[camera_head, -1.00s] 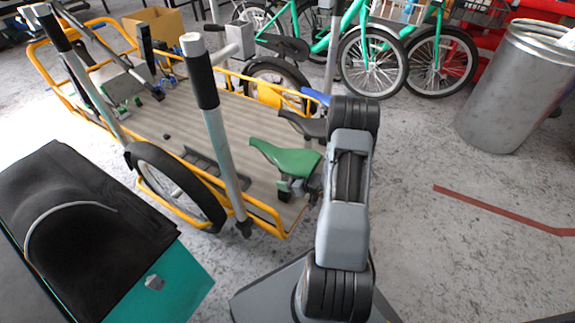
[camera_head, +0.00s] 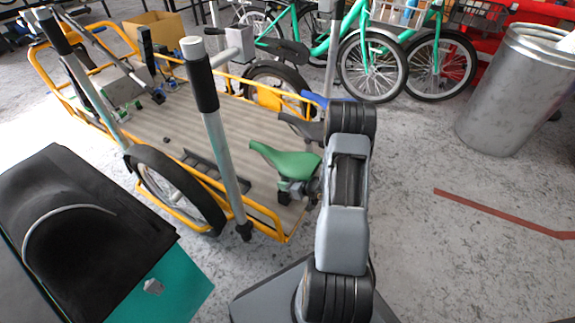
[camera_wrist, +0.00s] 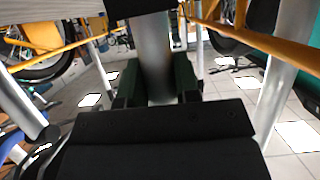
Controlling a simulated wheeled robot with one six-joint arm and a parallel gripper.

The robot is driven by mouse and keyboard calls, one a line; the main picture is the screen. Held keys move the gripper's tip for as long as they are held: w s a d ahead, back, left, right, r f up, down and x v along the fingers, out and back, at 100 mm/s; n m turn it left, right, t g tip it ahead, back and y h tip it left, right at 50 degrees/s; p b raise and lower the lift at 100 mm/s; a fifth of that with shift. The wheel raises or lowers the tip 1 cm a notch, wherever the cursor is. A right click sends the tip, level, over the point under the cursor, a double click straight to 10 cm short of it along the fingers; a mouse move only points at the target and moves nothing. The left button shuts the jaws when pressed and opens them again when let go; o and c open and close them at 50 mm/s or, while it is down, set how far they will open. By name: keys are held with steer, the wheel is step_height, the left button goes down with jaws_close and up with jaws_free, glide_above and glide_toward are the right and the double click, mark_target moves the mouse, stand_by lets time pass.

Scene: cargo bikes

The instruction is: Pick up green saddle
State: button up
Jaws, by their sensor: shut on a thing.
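The green saddle (camera_head: 285,158) sits low at the near right end of the yellow-framed cargo bike (camera_head: 262,210), in the head view. My gripper (camera_wrist: 155,92) shows in the wrist view, its two dark fingers shut on either side of a grey metal post (camera_wrist: 152,55). The post appears to be the saddle's own. In the head view my arm comes down right beside the saddle, and the grip under it is mostly hidden. The saddle's green top does not show clearly in the wrist view.
The bike's slatted bed (camera_head: 185,125) and upright grey post (camera_head: 217,135) stand left of the saddle. A metal bin (camera_head: 503,90) stands at the right. Green bicycles (camera_head: 370,60) line the back.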

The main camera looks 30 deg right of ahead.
mark_target(285, 163)
steer(key=shift+r+p, duration=2.5)
steer(key=shift+r, duration=2.8)
steer(key=shift+r+p, duration=4.6)
steer(key=shift+r, duration=0.15)
steer(key=shift+a, duration=0.1)
